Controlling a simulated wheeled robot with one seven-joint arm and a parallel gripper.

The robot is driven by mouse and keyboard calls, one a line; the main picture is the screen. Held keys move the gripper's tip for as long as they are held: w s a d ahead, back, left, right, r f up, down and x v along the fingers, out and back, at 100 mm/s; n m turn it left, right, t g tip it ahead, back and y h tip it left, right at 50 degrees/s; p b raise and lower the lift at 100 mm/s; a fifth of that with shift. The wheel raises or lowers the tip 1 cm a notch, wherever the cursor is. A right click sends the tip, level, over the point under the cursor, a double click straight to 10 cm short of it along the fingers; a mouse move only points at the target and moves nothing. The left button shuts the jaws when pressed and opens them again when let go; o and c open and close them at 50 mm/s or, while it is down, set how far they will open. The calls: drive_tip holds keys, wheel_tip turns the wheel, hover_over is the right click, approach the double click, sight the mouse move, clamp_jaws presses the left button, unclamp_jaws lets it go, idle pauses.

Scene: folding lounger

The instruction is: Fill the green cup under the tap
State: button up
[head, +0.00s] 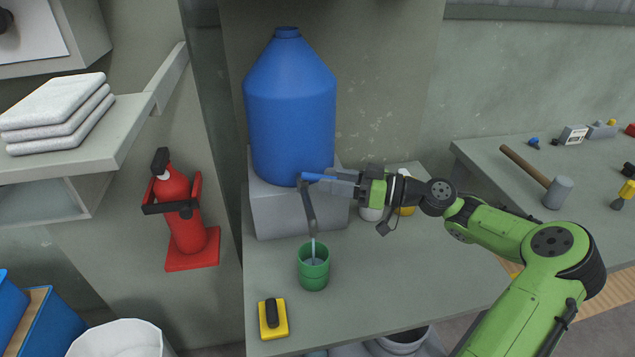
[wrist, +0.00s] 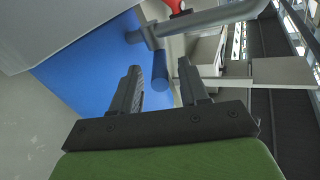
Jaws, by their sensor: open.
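The green cup (head: 313,272) stands upright on the counter, directly under the spout of the grey tap (head: 308,208). A thin pale stream of water (head: 313,248) runs from the spout into the cup; the water level is hard to tell. The tap's blue handle (head: 313,176) points right towards my gripper (head: 332,184). In the wrist view my gripper (wrist: 162,86) is open, and the blue handle (wrist: 160,72) lies between its two fingers, with gaps visible at both sides. The tap also shows in the wrist view (wrist: 200,20).
A large blue jug (head: 290,110) stands on a grey block (head: 285,212) behind the tap. A yellow sponge-like block with a black grip (head: 272,318) lies front left of the cup. A red extinguisher (head: 182,210) hangs at left.

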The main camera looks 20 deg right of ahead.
sight(317, 175)
drive_tip(key=x, duration=0.3)
drive_tip(key=shift+w+a, duration=0.25)
drive_tip(key=shift+a, duration=0.1)
clamp_jaws()
